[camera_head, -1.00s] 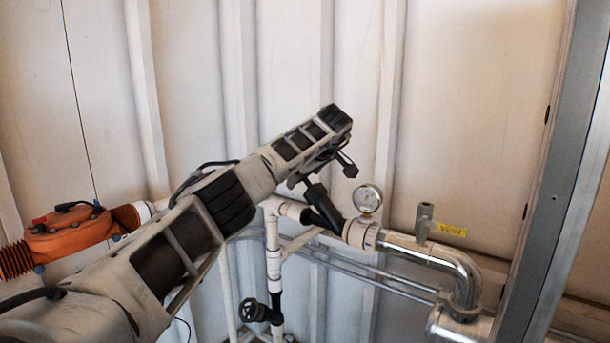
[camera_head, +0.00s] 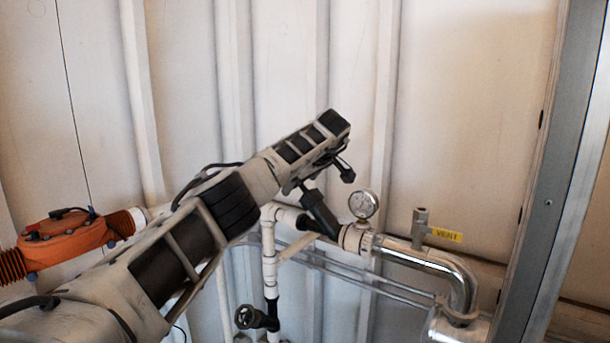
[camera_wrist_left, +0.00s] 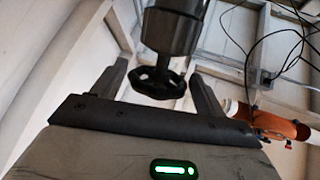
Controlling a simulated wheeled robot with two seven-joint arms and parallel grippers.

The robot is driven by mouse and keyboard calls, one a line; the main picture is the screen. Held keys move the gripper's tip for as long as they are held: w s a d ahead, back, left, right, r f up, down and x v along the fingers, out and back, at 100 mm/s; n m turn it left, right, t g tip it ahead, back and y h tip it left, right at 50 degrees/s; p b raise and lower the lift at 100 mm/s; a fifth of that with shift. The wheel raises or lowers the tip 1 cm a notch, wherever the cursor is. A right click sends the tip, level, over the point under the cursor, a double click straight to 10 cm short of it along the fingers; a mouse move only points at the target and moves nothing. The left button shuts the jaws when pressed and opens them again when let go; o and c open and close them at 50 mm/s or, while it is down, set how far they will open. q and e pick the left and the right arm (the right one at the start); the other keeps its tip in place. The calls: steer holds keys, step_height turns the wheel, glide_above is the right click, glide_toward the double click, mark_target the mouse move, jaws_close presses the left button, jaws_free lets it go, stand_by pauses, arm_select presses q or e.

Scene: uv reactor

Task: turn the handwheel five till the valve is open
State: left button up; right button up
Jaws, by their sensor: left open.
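A black valve (camera_head: 320,214) rises at a slant from the white pipe left of the gauge, in the head view. Its upper end is partly hidden behind my left gripper (camera_head: 318,178). In the left wrist view its black handwheel (camera_wrist_left: 158,83) stands between the two fingers of my left gripper (camera_wrist_left: 160,88). The gripper is open, with a finger on each side of the wheel. Gaps show between the wheel and the fingers. No number shows on this wheel. My right gripper is not in view.
Another black handwheel (camera_head: 245,317) sits lower on the vertical pipe. A pressure gauge (camera_head: 364,204) and a yellow VENT tag (camera_head: 448,235) are to the right. An orange unit (camera_head: 65,240) is at left. A metal post (camera_head: 560,190) stands at right.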

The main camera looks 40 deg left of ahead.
arm_select(q)
steer(key=b+v, duration=0.2)
steer(key=v, duration=1.3)
steer(key=shift+d+r, duration=0.25)
steer(key=shift+d, duration=0.05)
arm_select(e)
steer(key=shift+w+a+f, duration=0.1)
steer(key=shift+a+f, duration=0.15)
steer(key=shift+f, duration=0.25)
